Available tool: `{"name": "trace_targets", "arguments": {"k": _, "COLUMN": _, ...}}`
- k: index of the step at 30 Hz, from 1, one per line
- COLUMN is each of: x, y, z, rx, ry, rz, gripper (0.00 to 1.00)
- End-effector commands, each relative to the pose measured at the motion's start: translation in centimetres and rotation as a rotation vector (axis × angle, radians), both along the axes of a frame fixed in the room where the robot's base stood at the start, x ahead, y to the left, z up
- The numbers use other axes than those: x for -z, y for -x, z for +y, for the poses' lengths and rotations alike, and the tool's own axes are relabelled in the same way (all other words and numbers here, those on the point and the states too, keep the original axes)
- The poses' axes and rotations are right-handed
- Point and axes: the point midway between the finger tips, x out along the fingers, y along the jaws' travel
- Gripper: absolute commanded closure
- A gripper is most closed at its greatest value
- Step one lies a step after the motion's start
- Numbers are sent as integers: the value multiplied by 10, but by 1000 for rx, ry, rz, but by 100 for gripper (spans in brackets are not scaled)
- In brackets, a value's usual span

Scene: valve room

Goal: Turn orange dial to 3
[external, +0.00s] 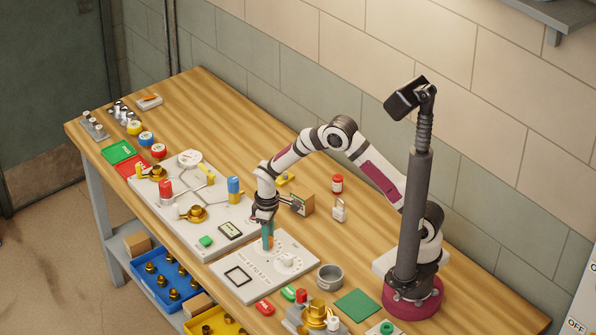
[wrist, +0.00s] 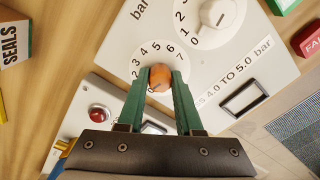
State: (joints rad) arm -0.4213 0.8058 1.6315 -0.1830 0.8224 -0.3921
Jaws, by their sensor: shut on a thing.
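The orange dial (wrist: 160,77) is a round knob on a white panel (external: 227,287), with a printed scale around it. The numbers 2 to 7 show in the wrist view; the lower part of the scale is hidden by my fingers. My gripper (wrist: 161,83) points down at the panel, with its green fingers shut on the two sides of the orange dial. In the external view my gripper (external: 267,243) stands over the panel and mostly hides the dial. I cannot tell which number the dial points to.
A white dial (wrist: 218,13) with its own scale sits beside the orange one. A dark-framed display (wrist: 240,97) is on the same panel. A larger panel with valves (external: 190,205) lies behind. A grey cup (external: 330,277) and a box marked SEALS (wrist: 14,38) stand nearby.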

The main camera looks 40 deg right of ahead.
Motion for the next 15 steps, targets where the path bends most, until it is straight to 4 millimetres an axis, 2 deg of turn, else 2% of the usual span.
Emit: {"name": "trace_targets", "arguments": {"k": 15, "x": 0, "y": 1, "z": 0, "rx": 489, "ry": 1, "rz": 3, "gripper": 100}}
